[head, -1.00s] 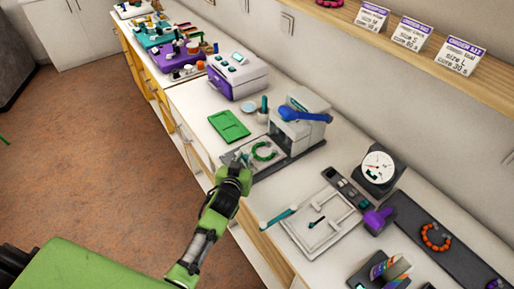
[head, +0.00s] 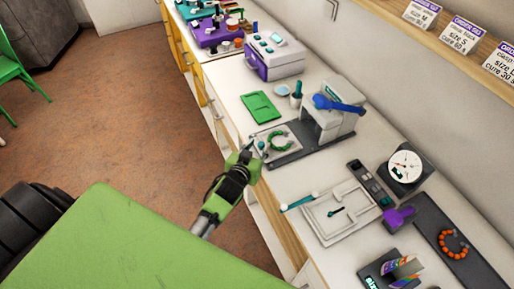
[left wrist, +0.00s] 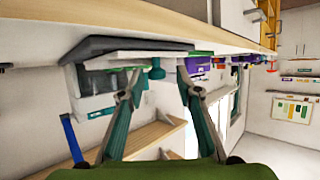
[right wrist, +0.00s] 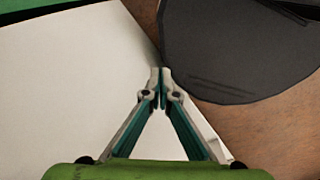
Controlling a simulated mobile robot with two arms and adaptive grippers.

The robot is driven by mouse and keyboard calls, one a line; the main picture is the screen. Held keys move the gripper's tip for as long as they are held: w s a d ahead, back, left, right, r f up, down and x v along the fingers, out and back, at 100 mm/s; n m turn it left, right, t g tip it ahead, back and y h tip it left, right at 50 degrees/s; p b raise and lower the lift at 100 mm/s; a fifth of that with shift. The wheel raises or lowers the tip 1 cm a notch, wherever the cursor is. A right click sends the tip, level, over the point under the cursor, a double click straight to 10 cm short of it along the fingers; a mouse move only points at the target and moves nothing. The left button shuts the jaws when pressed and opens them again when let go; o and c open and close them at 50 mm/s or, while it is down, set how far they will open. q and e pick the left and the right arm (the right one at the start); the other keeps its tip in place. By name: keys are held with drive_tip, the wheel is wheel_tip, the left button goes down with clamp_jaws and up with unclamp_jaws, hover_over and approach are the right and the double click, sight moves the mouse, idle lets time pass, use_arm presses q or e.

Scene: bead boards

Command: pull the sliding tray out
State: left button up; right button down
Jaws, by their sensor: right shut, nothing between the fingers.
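The sliding tray (head: 290,152) is a pale plate carrying a green beaded ring (head: 279,141), in front of the grey press (head: 335,112) on its dark base. A teal knob (head: 261,146) is at the tray's front edge. My left gripper (head: 248,150) is just in front of this knob. In the left wrist view, which looks upside down, the open left fingers (left wrist: 158,92) are on either side of the teal knob (left wrist: 156,70), with a visible gap. My right gripper (right wrist: 162,76) is shut and empty in the right wrist view, and is not seen in the head view.
A green board (head: 260,107) and a purple-and-white case (head: 275,57) stand behind. A white tray (head: 340,212), dial gauge (head: 404,167) and purple tool (head: 398,216) lie on the near right. The right wrist view shows a white surface (right wrist: 70,80) and a dark rounded thing (right wrist: 235,50).

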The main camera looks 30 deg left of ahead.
use_arm(q)
drive_tip(key=v, duration=1.2)
drive_tip(key=shift+f, duration=0.1)
drive_tip(key=s+d+f+m+g+h+b, duration=0.15)
drive_tip(key=s+f, duration=0.35)
drive_tip(key=f, duration=0.6)
drive_tip(key=s+d+f+g, duration=0.2)
drive_tip(key=s+f+g, duration=0.15)
drive_tip(key=f, duration=0.65)
drive_tip(key=s+d+f+m+g, duration=0.1)
drive_tip(key=s+f+g, duration=0.1)
drive_tip(key=s+f, duration=0.65)
drive_tip(key=s+a+f+g, duration=0.1)
drive_tip(key=s+f+g, duration=0.1)
drive_tip(key=s+f, duration=0.6)
drive_tip(key=s+a+f+m+g+b, duration=0.1)
drive_tip(key=s+a+f+g, duration=0.1)
drive_tip(key=s+f, duration=0.7)
drive_tip(key=s+g, duration=0.1)
drive_tip(key=s, duration=0.3)
drive_tip(key=shift+s+f, duration=0.3)
drive_tip(key=shift+f, duration=0.05)
